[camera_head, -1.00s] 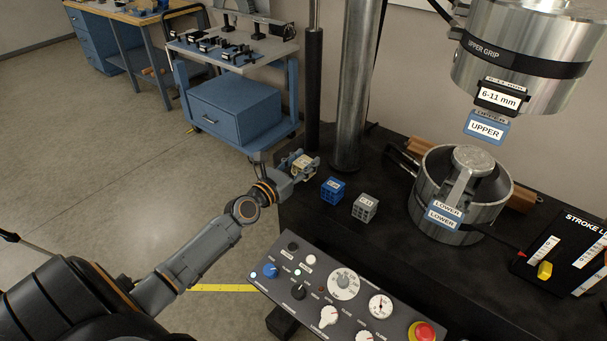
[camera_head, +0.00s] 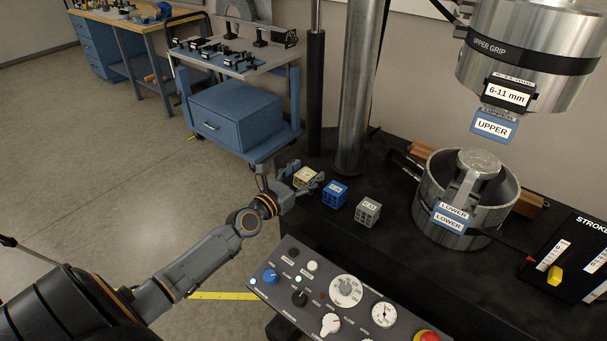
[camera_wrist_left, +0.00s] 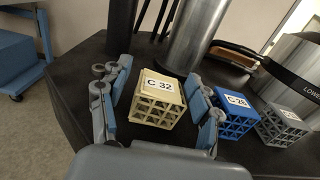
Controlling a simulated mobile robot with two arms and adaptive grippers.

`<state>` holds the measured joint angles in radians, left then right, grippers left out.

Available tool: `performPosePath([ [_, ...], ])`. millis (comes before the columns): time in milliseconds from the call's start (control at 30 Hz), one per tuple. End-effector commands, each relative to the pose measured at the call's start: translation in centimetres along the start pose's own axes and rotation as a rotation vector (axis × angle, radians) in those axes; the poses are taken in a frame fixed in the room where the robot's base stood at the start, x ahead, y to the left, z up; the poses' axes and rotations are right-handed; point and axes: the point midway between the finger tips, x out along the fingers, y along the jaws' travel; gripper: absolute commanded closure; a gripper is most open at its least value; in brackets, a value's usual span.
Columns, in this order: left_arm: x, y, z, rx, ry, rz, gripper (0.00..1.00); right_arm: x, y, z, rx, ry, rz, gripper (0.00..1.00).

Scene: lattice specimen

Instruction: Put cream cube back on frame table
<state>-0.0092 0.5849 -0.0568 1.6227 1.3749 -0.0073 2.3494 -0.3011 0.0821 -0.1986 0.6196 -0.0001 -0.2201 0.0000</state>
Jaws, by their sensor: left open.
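The cream cube (camera_head: 304,177) is a lattice block that stands on the black table (camera_head: 330,238) at its left corner. In the left wrist view the cream cube (camera_wrist_left: 158,100) carries a label reading "C 32". My left gripper (camera_head: 308,180) is open around it. Its fingers (camera_wrist_left: 157,112) stand on both sides of the cube, with a gap on the left and a small one on the right. My right gripper is not in view.
A blue lattice cube (camera_head: 334,194) and a grey one (camera_head: 367,212) stand to the right on the same table. The blue cube is close to my right-hand finger. The lower grip (camera_head: 462,218), a column (camera_head: 357,90) and a control panel (camera_head: 335,296) surround them.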

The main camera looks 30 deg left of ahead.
Motion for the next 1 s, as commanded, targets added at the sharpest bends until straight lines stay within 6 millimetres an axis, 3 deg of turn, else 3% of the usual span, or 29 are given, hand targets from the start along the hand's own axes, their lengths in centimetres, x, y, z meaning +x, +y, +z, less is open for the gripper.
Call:
performPosePath([
  [167,-0.5,0.0,0.2,-0.001,0.002,0.0,0.36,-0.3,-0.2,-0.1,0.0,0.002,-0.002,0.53],
  [700,-9.5,0.0,0.0,0.001,0.002,0.0,0.36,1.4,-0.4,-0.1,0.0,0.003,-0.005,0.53],
  [1000,-11.9,0.0,0.2,0.0,0.0,0.0,0.36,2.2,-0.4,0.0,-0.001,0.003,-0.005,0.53],
])
